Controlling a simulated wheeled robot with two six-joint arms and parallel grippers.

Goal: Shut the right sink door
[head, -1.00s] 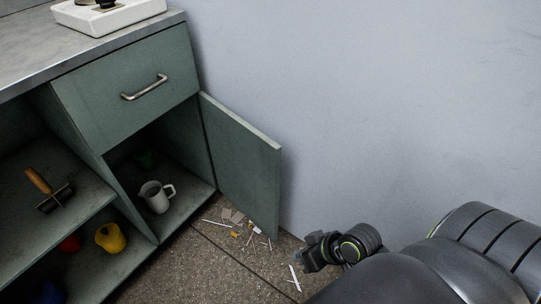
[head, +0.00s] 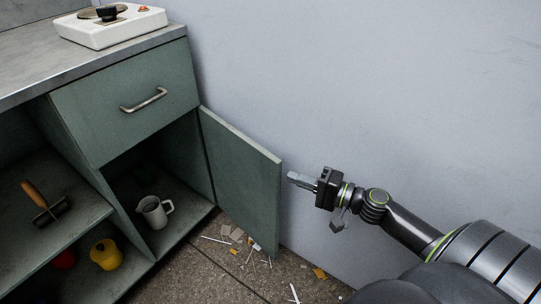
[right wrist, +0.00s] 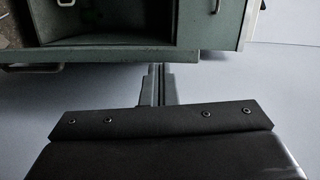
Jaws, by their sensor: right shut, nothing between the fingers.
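The right sink door (head: 243,183) is a grey-green panel hinged at the right side of the cabinet. It stands open, swung out toward the wall, so the compartment (head: 180,180) behind it is exposed. My right gripper (head: 296,180) is shut and empty. Its fingers point left, just right of the door's free edge, and a small gap shows between them in the head view. In the right wrist view the closed fingers (right wrist: 157,72) point toward green cabinet panels (right wrist: 222,25). My left gripper is not in view.
A white jug (head: 153,212) stands inside the compartment. A closed drawer with a handle (head: 144,100) is above it. Scattered litter (head: 240,244) lies on the floor below the door. A pale wall (head: 390,90) stands behind.

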